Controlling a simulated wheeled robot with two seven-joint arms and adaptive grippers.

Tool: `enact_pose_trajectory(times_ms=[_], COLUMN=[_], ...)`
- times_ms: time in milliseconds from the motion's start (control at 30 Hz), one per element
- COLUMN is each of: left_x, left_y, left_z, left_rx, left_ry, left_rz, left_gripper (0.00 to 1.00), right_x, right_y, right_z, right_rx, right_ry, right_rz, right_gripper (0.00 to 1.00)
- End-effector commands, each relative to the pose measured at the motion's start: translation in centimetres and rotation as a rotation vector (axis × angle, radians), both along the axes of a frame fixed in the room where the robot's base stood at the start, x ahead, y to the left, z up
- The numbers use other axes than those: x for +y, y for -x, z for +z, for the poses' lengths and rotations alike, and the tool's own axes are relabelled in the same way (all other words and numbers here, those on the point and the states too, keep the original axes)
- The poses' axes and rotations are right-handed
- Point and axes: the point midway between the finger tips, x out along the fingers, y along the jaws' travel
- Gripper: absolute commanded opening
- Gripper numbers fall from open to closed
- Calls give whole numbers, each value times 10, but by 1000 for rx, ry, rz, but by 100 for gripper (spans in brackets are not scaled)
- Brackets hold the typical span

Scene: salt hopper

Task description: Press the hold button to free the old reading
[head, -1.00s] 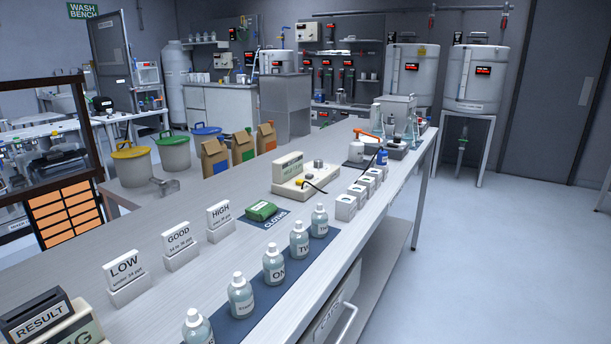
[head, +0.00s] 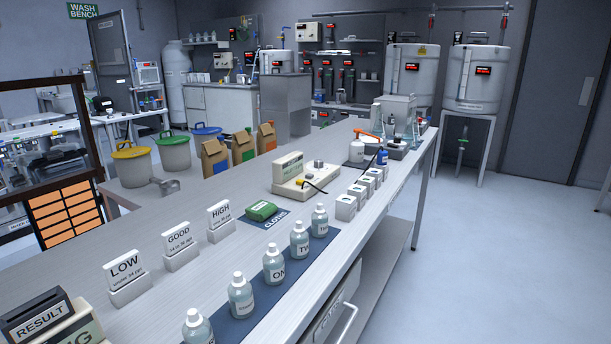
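A cream meter (head: 291,178) with a greenish display on its raised back part stands in the middle of the long bench (head: 190,225). A round grey knob or cell (head: 318,169) stands on its top and a black lead runs over its base. Which part is the hold button, and what the display reads, are too small to tell. Neither of my grippers shows in the head view.
Several bottles (head: 274,264) stand on a dark blue mat (head: 254,309) along the front edge. LOW (head: 125,273), GOOD (head: 178,242) and HIGH (head: 220,217) cards stand behind them. A green folded cloth (head: 261,210) lies near the meter. Small white numbered blocks (head: 346,206) stand right of it.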

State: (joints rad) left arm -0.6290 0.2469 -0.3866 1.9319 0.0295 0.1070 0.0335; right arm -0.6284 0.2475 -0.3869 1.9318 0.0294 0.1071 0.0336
Motion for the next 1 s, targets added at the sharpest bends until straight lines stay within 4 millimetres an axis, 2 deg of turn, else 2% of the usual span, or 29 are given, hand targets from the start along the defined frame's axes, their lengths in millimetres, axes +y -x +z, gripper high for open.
enact_pose_trajectory(times_ms=[67, 300, 1000], left_x=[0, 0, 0], left_y=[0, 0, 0], left_z=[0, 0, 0], left_rx=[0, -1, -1], left_ry=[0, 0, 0], left_rz=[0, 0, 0], left_gripper=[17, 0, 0], right_x=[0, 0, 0], right_y=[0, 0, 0], right_z=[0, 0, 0], right_rx=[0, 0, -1], right_ry=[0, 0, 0], right_rz=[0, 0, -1], right_gripper=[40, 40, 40])
